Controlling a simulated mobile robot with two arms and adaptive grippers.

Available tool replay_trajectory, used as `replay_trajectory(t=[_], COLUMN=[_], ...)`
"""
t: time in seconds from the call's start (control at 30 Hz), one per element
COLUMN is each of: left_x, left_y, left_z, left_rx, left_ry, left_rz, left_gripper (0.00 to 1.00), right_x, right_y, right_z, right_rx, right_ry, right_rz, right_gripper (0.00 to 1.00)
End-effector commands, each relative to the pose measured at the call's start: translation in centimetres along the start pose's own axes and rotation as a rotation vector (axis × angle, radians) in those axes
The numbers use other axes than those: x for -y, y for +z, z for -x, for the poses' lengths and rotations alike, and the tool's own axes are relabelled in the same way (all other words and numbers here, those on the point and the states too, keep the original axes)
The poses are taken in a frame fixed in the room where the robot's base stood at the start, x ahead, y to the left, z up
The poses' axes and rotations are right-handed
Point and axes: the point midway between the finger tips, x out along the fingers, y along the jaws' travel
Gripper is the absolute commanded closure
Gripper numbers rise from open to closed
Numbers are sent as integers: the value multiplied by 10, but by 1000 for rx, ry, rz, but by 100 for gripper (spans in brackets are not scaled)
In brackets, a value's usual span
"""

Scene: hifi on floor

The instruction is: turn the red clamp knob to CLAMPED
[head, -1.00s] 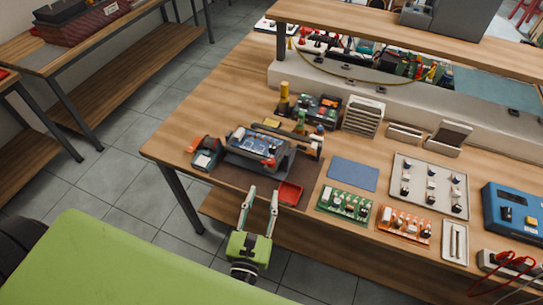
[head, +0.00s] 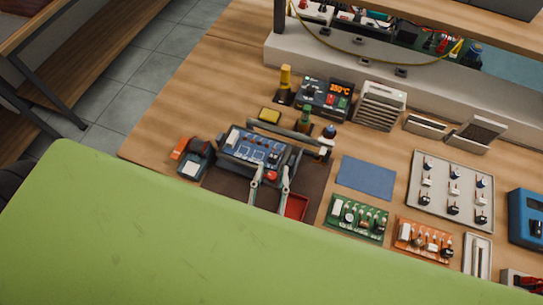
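The red clamp knob (head: 272,175) sits on the front right of a dark fixture (head: 291,160) that holds a blue circuit board (head: 254,148). My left gripper (head: 272,170) reaches up from below with its two pale fingers apart. Its fingertips are on either side of the knob, close to it in the picture. I cannot tell whether they touch it. My green arm link hides the gripper's body and the table's front edge. Any CLAMPED marking is too small to read. My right gripper is not in view.
A soldering station (head: 325,97) stands behind the fixture. A blue mat (head: 366,177), a green board (head: 357,217) and an orange board (head: 423,239) lie to the right. Bare wood is at the left.

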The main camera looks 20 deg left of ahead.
Motion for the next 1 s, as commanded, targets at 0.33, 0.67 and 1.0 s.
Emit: replay_trajectory(t=[0.33, 0.67, 1.0], left_x=[3, 2, 2], left_y=[0, 0, 1], left_z=[5, 4, 4], left_rx=[0, 0, 4], left_ry=[0, 0, -63], left_rz=[0, 0, -3], left_gripper=[67, 100, 100], right_x=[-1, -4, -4], right_y=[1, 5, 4], right_z=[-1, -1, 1], right_rx=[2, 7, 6], right_ry=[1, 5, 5], right_rz=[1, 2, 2], right_gripper=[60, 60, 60])
